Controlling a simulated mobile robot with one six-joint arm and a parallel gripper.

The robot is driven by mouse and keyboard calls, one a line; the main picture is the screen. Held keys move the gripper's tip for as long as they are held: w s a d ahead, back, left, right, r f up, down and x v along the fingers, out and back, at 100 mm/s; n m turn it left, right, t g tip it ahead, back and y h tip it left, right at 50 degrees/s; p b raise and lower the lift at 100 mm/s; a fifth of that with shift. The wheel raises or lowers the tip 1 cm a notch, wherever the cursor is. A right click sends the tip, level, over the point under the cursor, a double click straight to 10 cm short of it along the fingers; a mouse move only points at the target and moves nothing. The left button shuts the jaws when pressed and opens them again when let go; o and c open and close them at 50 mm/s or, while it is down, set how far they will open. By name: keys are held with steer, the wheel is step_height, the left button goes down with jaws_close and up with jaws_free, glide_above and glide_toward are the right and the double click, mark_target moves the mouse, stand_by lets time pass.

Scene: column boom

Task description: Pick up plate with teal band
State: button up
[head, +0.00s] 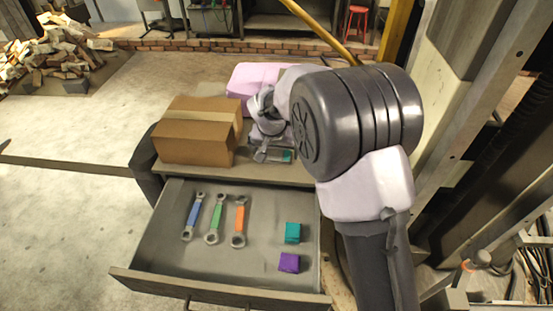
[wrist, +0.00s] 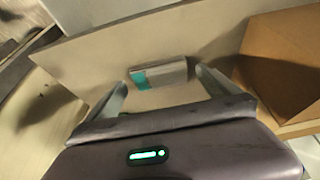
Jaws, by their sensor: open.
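The plate with the teal band (wrist: 173,72) is a small grey piece with a teal stripe at its left end in the wrist view. It lies on the cabinet top. In the head view the plate (head: 287,156) shows just beside my gripper (head: 266,154), partly hidden by it. My gripper (wrist: 162,82) is open, its two fingers on either side of the plate in the wrist view. I cannot tell whether the fingertips reach down around it or stop above it. Nothing is held.
A cardboard box (head: 195,140) stands left of my gripper, and a pink object (head: 250,80) is behind. Below, the open drawer (head: 160,262) holds blue, green and orange wrenches (head: 214,218), a teal block (head: 292,233) and a purple block (head: 289,263).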

steer(key=shift+x, duration=0.8)
steer(key=shift+r, duration=0.15)
